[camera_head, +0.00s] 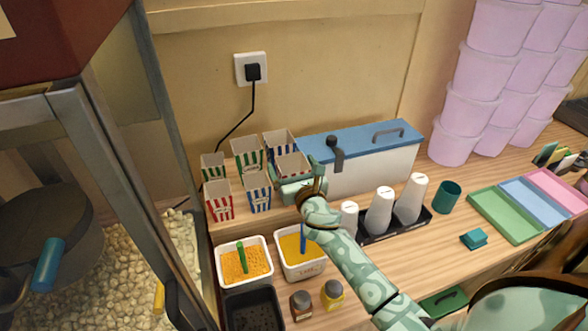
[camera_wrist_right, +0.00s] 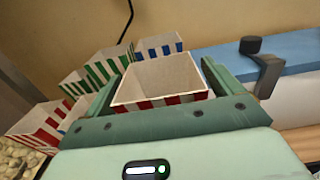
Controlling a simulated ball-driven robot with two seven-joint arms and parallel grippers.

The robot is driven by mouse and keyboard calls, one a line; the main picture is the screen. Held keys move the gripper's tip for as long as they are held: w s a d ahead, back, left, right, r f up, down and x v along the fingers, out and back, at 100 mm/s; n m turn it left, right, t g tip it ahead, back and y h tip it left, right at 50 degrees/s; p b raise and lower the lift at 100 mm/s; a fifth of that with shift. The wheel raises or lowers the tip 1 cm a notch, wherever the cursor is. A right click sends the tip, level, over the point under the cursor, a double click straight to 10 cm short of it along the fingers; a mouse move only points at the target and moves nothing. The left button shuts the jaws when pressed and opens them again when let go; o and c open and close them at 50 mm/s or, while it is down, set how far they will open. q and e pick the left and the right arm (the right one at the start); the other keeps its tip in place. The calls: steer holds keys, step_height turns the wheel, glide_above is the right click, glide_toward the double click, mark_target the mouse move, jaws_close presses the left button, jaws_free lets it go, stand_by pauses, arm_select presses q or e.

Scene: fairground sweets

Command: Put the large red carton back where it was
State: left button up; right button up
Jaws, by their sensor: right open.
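The large red carton, white with red stripes, (camera_head: 292,164) stands upright at the right end of the carton group on the wooden ledge, near the blue-lidded box. My right gripper (camera_head: 304,188) is open, with its fingers on either side of this carton. In the right wrist view the carton (camera_wrist_right: 160,82) is empty and sits between the two green fingers; its lower part is hidden by the gripper. I cannot tell whether the fingers touch it. Another red-striped carton (camera_head: 219,202) stands at the front left of the group. My left gripper is not in view.
Close around are green-striped cartons (camera_head: 247,158) and blue-striped cartons (camera_head: 259,195). The white box with a blue lid (camera_head: 372,162) stands to the right.

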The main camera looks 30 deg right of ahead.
steer(key=shift+r, duration=0.25)
steer(key=v, duration=1.2)
steer(key=shift+f, duration=0.2)
stand_by(0.7)
